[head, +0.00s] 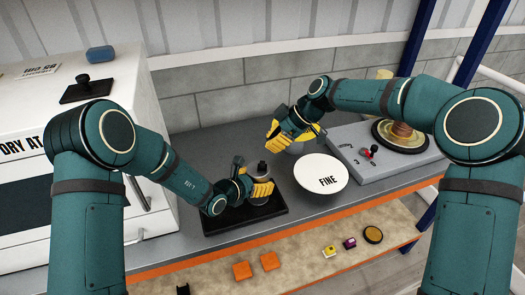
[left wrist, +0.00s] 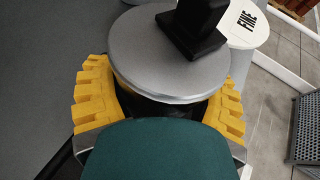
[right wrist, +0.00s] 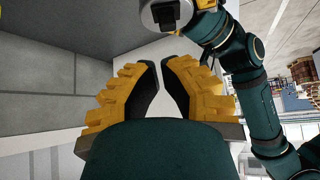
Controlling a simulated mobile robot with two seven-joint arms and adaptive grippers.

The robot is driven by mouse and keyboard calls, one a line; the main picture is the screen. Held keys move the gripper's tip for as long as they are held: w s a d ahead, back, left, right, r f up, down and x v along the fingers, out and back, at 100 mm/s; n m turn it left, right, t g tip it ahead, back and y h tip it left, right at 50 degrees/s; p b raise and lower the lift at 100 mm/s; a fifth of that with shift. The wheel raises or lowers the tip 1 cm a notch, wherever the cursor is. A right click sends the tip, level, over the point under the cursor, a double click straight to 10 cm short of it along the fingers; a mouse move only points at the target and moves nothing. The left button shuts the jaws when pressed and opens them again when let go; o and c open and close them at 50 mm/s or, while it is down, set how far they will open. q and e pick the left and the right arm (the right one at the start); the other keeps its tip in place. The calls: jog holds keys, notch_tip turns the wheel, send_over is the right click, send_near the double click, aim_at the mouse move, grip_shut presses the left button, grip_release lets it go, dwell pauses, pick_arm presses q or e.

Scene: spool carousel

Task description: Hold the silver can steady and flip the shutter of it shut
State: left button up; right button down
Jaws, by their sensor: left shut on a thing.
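The silver can (head: 259,199) stands at the black tray (head: 225,222) on the bench. My left gripper (head: 250,187) is shut around its sides. In the left wrist view, the can's round grey top (left wrist: 150,55) sits between the yellow fingers, with an upright black block (left wrist: 200,25) on it. I cannot tell whether that block is the shutter or how the shutter stands. My right gripper (head: 288,128) is up behind and right of the can, apart from it. Its fingertips nearly meet, with nothing between them, in the right wrist view (right wrist: 160,70). The can's top also shows there (right wrist: 150,12).
A white round plate marked FINE (head: 320,182) stands just right of the can. A grey panel (head: 350,135) with a red-knobbed lever (head: 370,152) and a spool (head: 402,132) lies further right. A white cabinet (head: 155,110) stands left. A lower shelf (head: 295,262) holds small parts.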

jog(key=shift+v, duration=1.4)
pick_arm(q)
jog(key=o, duration=1.3)
jog(key=shift+s, duration=0.1)
